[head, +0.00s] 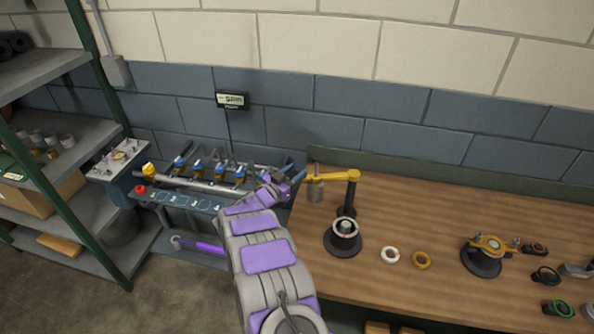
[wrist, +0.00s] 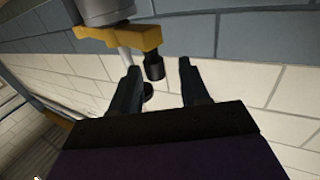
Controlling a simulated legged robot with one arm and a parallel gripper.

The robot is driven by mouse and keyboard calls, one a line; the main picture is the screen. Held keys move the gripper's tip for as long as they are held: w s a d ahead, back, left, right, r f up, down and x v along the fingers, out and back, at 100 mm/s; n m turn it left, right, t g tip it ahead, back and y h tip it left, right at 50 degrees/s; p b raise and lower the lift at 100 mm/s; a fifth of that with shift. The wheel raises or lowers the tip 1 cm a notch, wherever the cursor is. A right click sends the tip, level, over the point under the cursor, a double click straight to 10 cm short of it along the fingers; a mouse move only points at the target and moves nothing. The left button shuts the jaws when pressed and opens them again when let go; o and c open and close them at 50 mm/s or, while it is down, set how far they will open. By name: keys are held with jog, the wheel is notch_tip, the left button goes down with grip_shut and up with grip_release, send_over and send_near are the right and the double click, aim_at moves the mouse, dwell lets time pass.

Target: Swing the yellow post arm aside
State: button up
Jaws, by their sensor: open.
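The yellow post arm (head: 335,178) reaches left from the top of a black post (head: 350,198) on the wooden bench. In the wrist view, the yellow arm (wrist: 125,38) and grey cylinder (wrist: 105,12) show just beyond the fingers. A dark knob (wrist: 154,67) on the yellow arm appears between the two fingertips of my gripper (wrist: 160,72). The fingers are apart. I cannot tell whether either finger touches the knob.
A round black casing (head: 343,238) stands below the post arm. A white ring (head: 390,255) and an orange ring (head: 421,260) lie beside it. A second fixture (head: 482,256) stands farther right. A blue-grey rack (head: 205,200) stands left of the bench, beside metal shelving (head: 50,130).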

jog(key=v, duration=1.5)
jog(key=shift+a, duration=0.2)
